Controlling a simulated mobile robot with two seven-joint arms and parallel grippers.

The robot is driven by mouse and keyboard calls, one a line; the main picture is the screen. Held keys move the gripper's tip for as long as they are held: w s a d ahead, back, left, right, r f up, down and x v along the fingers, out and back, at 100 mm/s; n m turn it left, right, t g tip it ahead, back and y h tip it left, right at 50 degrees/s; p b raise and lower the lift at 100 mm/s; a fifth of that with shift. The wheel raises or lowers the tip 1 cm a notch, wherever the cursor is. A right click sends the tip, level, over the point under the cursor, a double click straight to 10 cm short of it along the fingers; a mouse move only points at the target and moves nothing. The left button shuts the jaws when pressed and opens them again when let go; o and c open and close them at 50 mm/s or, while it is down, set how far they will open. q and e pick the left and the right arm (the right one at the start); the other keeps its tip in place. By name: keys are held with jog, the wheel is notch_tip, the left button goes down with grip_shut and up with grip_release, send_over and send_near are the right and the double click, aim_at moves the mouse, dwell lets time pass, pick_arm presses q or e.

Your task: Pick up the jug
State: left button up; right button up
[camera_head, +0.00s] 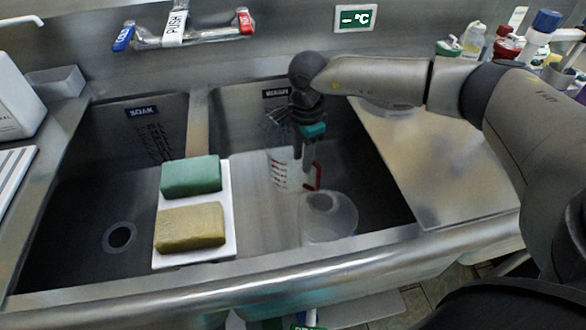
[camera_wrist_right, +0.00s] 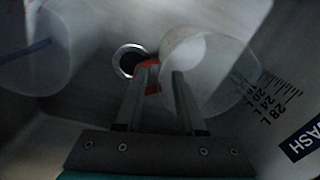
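The jug (camera_head: 283,172) is clear with red markings and a red handle, and stands in the wash basin. In the right wrist view the jug (camera_wrist_right: 212,75) is beyond the fingers, with its red handle (camera_wrist_right: 152,88) at the left finger and partly hidden by it. My right gripper (camera_head: 306,157) points down into the basin beside the jug's handle. In the wrist view its fingers (camera_wrist_right: 164,72) stand apart with a gap between them; I cannot tell whether they touch the handle. My left gripper is not in view.
A translucent bucket (camera_head: 330,218) is in the wash basin in front of the jug. A white tray (camera_head: 225,215) with a green sponge (camera_head: 190,177) and a yellow sponge (camera_head: 190,228) spans the divider. The soak basin (camera_head: 75,215) is empty. A faucet (camera_head: 185,38) is above.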

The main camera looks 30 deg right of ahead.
aim_at(302, 174)
jog(key=shift+w+d+f+b, duration=0.1)
jog(key=shift+f+b, duration=0.75)
jog(key=shift+f, duration=1.2)
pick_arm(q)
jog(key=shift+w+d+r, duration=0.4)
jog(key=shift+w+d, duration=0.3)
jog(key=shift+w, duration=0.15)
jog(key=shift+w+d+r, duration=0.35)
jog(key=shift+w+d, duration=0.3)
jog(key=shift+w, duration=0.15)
pick_arm(e)
jog(key=shift+w+f, duration=0.1)
jog(key=shift+f, duration=0.55)
grip_shut()
